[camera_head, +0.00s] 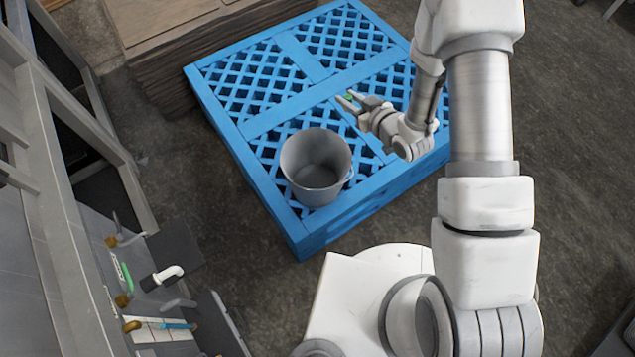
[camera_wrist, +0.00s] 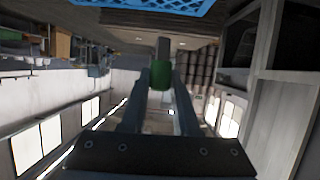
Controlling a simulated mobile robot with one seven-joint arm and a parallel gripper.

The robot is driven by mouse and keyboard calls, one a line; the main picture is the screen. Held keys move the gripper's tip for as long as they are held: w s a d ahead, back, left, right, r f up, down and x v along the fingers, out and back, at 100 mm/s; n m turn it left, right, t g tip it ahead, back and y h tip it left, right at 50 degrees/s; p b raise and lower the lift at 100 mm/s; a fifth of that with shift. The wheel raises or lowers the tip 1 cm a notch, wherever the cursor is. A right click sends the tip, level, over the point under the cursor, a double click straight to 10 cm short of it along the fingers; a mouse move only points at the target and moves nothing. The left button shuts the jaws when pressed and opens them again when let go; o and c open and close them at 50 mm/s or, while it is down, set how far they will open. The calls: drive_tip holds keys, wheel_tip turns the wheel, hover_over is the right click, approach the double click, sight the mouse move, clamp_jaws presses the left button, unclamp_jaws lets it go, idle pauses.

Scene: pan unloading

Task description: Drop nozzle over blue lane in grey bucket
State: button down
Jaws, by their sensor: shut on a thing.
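My gripper (camera_head: 351,99) is shut on a small green piece (camera_wrist: 161,76), held between the two fingertips in the wrist view. Whether this piece is a nozzle I cannot tell. In the head view only a bit of green shows at the fingertips, above the pallet, up and to the right of the grey bucket. The grey bucket (camera_head: 318,194) stands upright on the blue pallet (camera_head: 308,240), and its visible inside looks empty. A blue strip (camera_head: 178,326) lies on a white panel at lower left. A white bent pipe (camera_head: 171,272) with a black end lies above it.
A green strip (camera_head: 127,275) and several brown-ended grey pieces lie around the white pipe at lower left. A grey metal frame (camera_head: 50,150) runs along the left edge. A brown stack (camera_head: 165,35) stands behind the pallet. Dark floor is clear between the frame and pallet.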

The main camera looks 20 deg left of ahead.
drive_tip(key=s+a+f+n+g+y+b, duration=0.1)
drive_tip(key=s+a+f+b, duration=0.1)
drive_tip(key=f+b, duration=0.2)
drive_tip(key=s+a+f+n+g+y+b, duration=0.1)
drive_tip(key=s+a+f+g+b, duration=0.1)
drive_tip(key=f, duration=0.9)
drive_tip(key=shift+s+a+n+b, duration=0.35)
drive_tip(key=shift+a+b, duration=0.25)
drive_tip(key=shift+b, duration=0.55)
drive_tip(key=shift+w+f, duration=0.1)
drive_tip(key=c, duration=0.6)
unclamp_jaws()
drive_tip(key=shift+d, duration=0.1)
drive_tip(key=p+v, duration=0.3)
drive_tip(key=v, duration=1.4)
drive_tip(key=shift+d, duration=0.2)
